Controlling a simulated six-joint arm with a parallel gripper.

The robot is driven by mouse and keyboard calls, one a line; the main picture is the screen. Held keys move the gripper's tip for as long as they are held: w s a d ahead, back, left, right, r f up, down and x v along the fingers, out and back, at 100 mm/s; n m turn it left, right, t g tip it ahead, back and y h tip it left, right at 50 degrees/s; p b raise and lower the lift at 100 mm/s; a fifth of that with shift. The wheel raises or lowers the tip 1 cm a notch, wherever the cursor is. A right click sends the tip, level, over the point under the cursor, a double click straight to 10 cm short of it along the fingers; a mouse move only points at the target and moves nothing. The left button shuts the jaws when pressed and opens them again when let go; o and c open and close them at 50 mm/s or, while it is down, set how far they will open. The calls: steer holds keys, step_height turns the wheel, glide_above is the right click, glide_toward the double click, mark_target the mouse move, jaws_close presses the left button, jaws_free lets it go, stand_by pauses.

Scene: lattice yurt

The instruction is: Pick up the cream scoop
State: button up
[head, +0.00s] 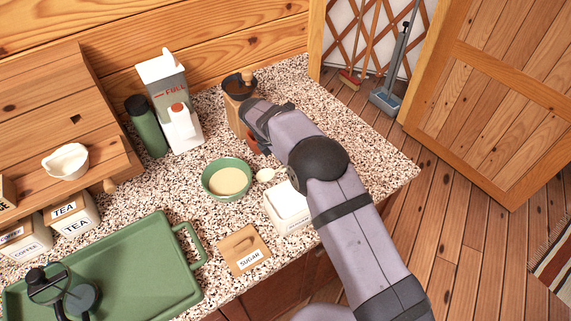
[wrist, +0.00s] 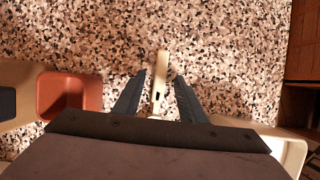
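The cream scoop (head: 266,175) lies on the speckled counter just right of the green bowl (head: 227,179). In the wrist view a narrow cream handle (wrist: 158,91) with a small dark hole, apparently the scoop's, shows between my fingers. My gripper (wrist: 160,76) is open, with a dark finger on each side of the handle and a visible gap. I cannot tell how high the fingers are above the counter. In the head view my arm hides most of the gripper.
A white canister (head: 287,208) stands close to the scoop. A wooden grinder (head: 238,88) stands behind my wrist. A wooden lid labelled SUGAR (head: 244,249) and a green tray (head: 130,268) lie toward the front. In the wrist view a red square object (wrist: 70,95) is at left.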

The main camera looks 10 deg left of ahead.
steer(key=shift+f, duration=0.1)
steer(key=shift+c, duration=0.7)
jaws_close()
step_height(320, 180, up, 10)
steer(key=b, duration=0.3)
